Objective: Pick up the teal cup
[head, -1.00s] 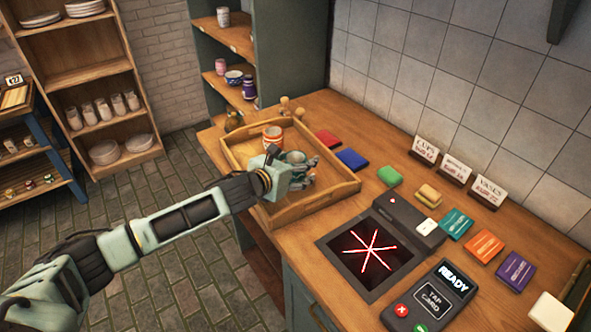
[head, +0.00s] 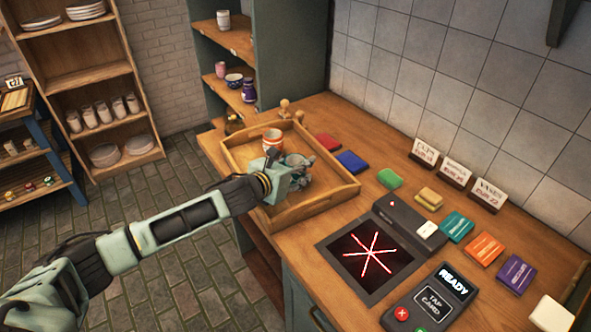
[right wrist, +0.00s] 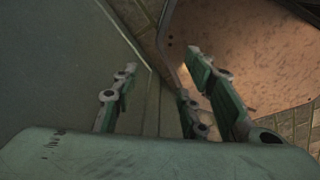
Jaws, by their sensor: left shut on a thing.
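My left gripper (head: 297,172) is in the wooden tray (head: 318,205) on the counter, shut on the teal cup (head: 293,160). Only part of the cup's rim and side shows, as the fingers and wrist hide the rest. I cannot tell whether the cup touches the tray floor. An orange-and-white striped cup (head: 272,142) stands just behind it in the tray. My right gripper (right wrist: 165,95) shows in the right wrist view with its fingers spread apart and nothing between them.
Red, blue and green blocks (head: 351,161) lie right of the tray. A scanner with red lines (head: 370,252) and a card terminal (head: 440,295) are nearer. Sign cards (head: 455,172) stand by the wall. Shelves (head: 240,60) with pottery rise behind.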

